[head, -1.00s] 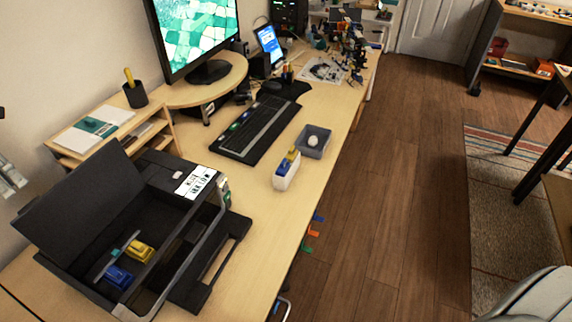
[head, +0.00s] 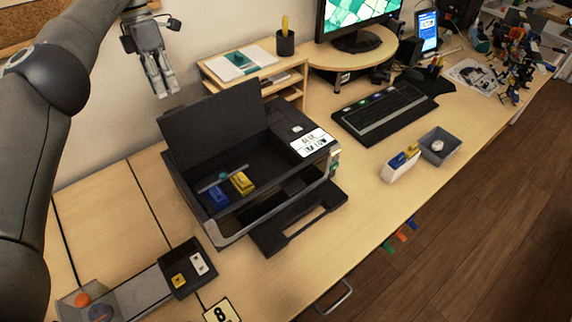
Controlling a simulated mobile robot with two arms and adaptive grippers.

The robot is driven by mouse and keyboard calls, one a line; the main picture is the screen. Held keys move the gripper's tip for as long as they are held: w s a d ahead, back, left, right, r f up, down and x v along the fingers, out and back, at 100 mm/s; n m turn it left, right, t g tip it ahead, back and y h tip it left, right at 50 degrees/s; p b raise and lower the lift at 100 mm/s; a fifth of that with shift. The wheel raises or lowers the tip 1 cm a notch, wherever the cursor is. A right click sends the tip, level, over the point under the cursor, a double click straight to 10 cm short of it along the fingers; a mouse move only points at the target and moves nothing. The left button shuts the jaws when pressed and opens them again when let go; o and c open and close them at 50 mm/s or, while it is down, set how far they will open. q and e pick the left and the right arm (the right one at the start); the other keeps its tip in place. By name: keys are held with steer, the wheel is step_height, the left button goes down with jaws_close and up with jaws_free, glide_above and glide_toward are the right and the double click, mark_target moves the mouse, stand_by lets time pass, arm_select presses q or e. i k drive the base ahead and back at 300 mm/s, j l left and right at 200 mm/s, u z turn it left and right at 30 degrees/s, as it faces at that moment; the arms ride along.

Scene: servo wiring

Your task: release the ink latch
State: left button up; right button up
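The black printer (head: 258,152) stands on the desk with its lid (head: 212,122) raised. Inside its bay sit a blue cartridge (head: 218,197) and a yellow cartridge (head: 242,183). A thin grey bar with a teal tab (head: 223,176), which looks like the ink latch, lies across the bay just behind the cartridges. My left gripper (head: 163,88) hangs above and behind the printer's left side, pointing down, well apart from the latch. Its fingers show a small gap with nothing between them. My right gripper is out of view.
A white holder (head: 401,167), a grey bin (head: 440,146) and a keyboard (head: 385,112) are to the right. The raised lid stands between gripper and bay.

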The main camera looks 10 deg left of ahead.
mark_target(223, 176)
steer(key=k+l, duration=1.15)
steer(key=k, duration=0.15)
